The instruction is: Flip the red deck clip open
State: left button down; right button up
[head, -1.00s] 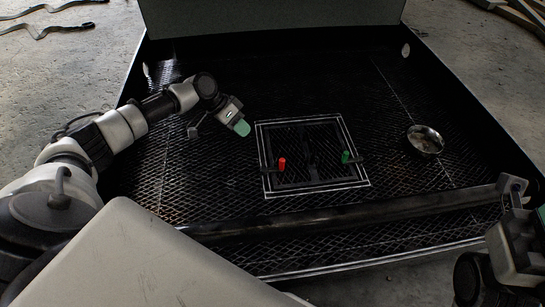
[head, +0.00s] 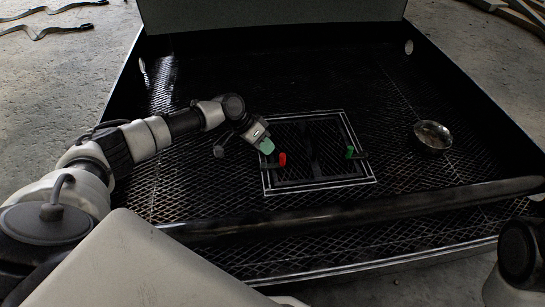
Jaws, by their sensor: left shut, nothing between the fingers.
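The red deck clip (head: 282,159) stands at the left side of a black panel (head: 310,185) outlined in white on the mesh deck. A green clip (head: 350,152) stands at the panel's right side. My left gripper (head: 267,147) has green fingertips, shut and empty, just up and left of the red clip. I cannot tell whether its tips touch the clip. My right arm shows only in part at the lower right, and its gripper is out of view.
A metal bowl (head: 432,137) sits on the deck to the right of the panel. A thick dark bar (head: 350,211) crosses in front of the panel. Dark walls edge the deck at the sides. The mesh behind the panel is clear.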

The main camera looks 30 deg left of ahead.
pick_arm(q)
jog(key=shift+s+d+r+b, duration=0.1)
jog(key=shift+s+d+b, duration=0.15)
jog(key=shift+d, duration=0.45)
jog(key=shift+s+d+r+b, duration=0.1)
jog(key=shift+s+d+b, duration=0.15)
jog(key=shift+d, duration=0.4)
